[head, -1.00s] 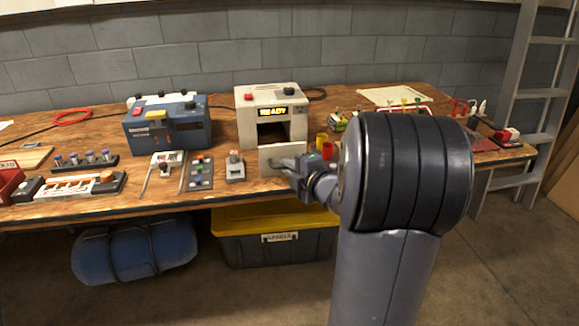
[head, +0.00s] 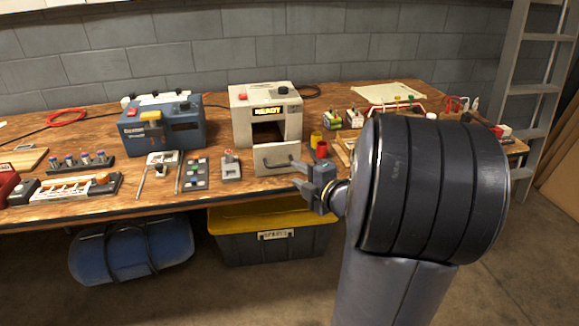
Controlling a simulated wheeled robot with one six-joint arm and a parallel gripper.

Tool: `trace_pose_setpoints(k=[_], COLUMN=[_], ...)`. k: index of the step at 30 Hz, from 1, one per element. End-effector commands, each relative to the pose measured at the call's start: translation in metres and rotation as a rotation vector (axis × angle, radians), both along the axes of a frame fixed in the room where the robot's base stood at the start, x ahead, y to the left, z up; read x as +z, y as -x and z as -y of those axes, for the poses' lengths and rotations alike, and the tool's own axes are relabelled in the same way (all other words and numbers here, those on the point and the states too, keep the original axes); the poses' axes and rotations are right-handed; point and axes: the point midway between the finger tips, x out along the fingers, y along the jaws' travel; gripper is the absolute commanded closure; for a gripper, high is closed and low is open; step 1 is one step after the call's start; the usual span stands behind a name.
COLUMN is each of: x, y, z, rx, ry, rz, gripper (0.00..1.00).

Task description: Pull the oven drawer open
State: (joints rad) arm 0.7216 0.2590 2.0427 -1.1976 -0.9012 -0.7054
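The oven (head: 267,98) is a beige box on the workbench, with a red button, a dark knob and a lit display reading READY. Its drawer (head: 262,158) stands pulled out at the front, and a dark gap shows between it and the oven body. The drawer's front panel carries a grey handle (head: 278,165). My gripper (head: 297,175) is just right of and in front of the handle, apart from it. Its fingers look spread and empty.
A blue device (head: 162,130) and small switch blocks (head: 197,174) stand left of the drawer. Yellow and red cups (head: 321,150) stand close to its right. A yellow-lidded bin (head: 268,232) sits below the bench edge. The floor in front is clear.

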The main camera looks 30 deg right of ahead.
Motion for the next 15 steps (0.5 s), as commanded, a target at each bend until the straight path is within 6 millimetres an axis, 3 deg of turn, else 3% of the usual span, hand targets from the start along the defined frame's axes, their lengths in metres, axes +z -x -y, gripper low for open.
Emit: trace_pose_setpoints(k=[6, 15], x=[0.007, 0.008], y=[0.031, 0.041], z=[0.004, 0.004], rx=[-0.003, 0.001], ry=[0.000, -0.001], rz=[0.000, 0.000], gripper=[0.68, 0.68])
